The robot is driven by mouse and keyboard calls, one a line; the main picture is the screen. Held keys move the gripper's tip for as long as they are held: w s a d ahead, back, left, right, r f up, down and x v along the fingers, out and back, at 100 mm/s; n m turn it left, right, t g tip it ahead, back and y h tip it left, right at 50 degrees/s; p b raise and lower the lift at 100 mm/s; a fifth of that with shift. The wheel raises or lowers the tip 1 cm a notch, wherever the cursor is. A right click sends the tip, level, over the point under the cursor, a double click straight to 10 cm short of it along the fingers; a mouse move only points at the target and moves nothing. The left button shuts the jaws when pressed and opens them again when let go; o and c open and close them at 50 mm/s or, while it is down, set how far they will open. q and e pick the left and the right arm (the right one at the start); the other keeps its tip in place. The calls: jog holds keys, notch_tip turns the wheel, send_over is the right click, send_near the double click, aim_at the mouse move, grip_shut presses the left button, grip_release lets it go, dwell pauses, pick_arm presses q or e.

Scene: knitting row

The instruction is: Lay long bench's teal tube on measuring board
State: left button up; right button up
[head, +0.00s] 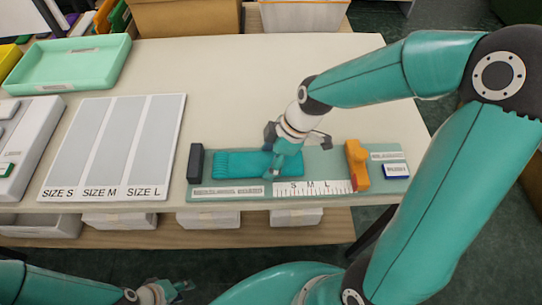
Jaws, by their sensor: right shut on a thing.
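The teal tube (240,164) lies lengthwise on the green measuring board (307,162), left of its middle and near the black end block (195,163). My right gripper (280,167) is over the tube's right end and shut on it; the wrist hides part of that end. The board has a white S M L scale (312,188) in front and an orange slider (357,164) standing upright at the right. My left gripper (172,290) is low at the front, below the bench edge, apart from everything; its fingers look spread and empty.
A board with SIZE S, M and L strips (114,147) lies to the left. A mint tray (70,64) sits at the back left, a cardboard box (186,18) at the back. White bins (208,219) stand on the lower shelf. The bench behind the measuring board is clear.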

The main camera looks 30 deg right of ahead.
aim_at(288, 160)
jog(key=o, duration=0.8)
jog(key=shift+o, duration=0.2)
jog(key=v, duration=1.2)
